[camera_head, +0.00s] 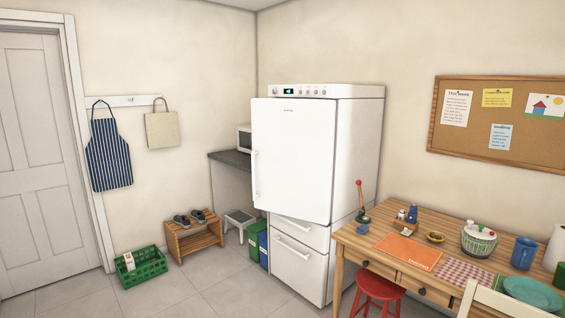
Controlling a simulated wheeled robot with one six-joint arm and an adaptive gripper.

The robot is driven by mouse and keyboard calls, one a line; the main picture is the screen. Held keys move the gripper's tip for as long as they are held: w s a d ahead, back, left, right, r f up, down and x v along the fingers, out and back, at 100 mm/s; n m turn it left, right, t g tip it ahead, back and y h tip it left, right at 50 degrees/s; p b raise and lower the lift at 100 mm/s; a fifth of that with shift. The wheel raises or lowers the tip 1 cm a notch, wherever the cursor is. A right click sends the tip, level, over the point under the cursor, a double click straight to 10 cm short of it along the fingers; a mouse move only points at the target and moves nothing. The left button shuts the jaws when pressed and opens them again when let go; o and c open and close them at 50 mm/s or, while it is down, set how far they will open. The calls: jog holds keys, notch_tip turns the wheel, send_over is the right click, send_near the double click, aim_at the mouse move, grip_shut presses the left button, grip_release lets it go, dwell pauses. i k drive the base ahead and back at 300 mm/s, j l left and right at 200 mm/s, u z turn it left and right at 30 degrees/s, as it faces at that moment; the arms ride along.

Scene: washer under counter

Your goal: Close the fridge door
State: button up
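The white fridge (357,190) stands against the back wall, right of the corner. Its upper door (292,160) is a little ajar: its left edge stands out past the cabinet's left side, while its right edge lies along the cabinet. A vertical handle (254,175) is on the door's left edge. Below the door are two white drawer fronts (297,265), which look shut. The inside of the fridge is hidden behind the door. My gripper is not in view.
A wooden table (350,238) with dishes stands right of the fridge, with a red stool (379,287) at it. A wooden bench (195,240), step stool (239,217), bins (257,238) and green crate (141,268) are on the left. Tiled floor is clear in front.

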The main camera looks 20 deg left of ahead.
aim_at(292, 151)
jog(key=i+j, duration=0.3)
jog(key=i+j+u, duration=0.1)
jog(key=i+j, duration=0.15)
jog(key=i, duration=0.25)
